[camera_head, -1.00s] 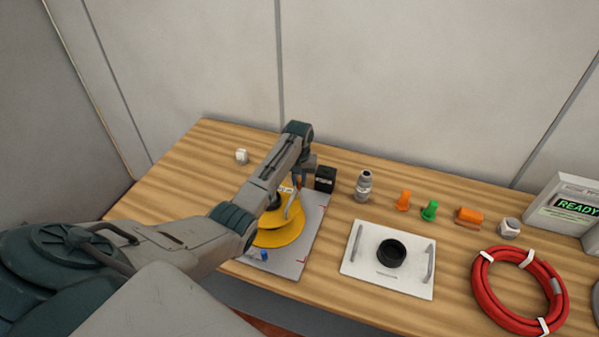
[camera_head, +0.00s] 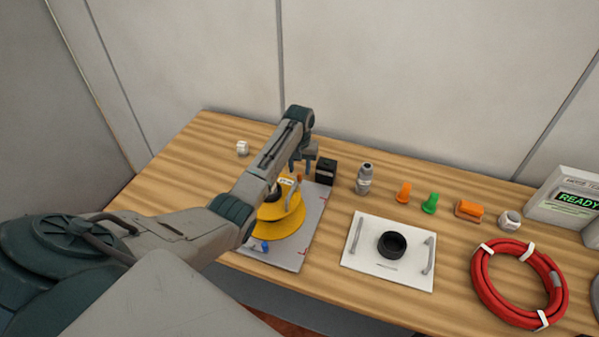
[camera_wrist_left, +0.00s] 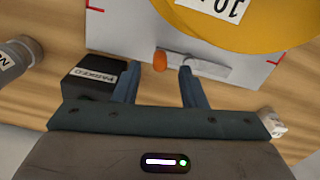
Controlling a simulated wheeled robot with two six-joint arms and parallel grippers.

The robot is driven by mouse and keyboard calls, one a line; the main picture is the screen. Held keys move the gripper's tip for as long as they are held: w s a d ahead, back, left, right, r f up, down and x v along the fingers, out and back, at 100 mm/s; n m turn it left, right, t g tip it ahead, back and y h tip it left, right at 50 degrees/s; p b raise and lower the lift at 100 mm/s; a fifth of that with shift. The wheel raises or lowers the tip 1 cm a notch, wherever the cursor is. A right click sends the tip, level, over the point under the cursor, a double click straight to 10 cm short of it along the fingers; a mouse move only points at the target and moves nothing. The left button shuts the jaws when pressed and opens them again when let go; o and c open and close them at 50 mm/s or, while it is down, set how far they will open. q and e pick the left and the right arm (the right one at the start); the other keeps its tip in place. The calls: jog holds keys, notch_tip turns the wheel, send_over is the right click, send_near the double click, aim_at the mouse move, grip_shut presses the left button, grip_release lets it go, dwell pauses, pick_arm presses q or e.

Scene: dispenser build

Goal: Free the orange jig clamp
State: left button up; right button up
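The orange jig clamp shows as a small orange tip (camera_head: 299,178) at the back edge of the grey jig plate (camera_head: 311,222). In the left wrist view the orange tip (camera_wrist_left: 160,61) sits beside a grey bar (camera_wrist_left: 198,67) at the plate's edge. A yellow round part (camera_head: 272,224) rests on the plate, with a blue clamp tip (camera_head: 265,246) at its front. My left gripper (camera_head: 302,163) is above the orange tip. In the wrist view its fingers (camera_wrist_left: 160,74) are apart, with the orange tip between or just beyond them; contact cannot be told. My right gripper is out of view.
A black labelled box (camera_head: 326,172) stands close right of the left gripper. A grey metal fitting (camera_head: 364,179), a white plate with a black ring (camera_head: 361,262), small orange and green parts, and a red hose (camera_head: 479,287) lie to the right. The table's left back is mostly clear.

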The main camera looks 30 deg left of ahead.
pick_arm(q)
notch_tip(320, 180, up, 8)
jog(key=b, duration=0.2)
jog(key=shift+r, duration=0.2)
jog(key=shift+f, duration=0.1)
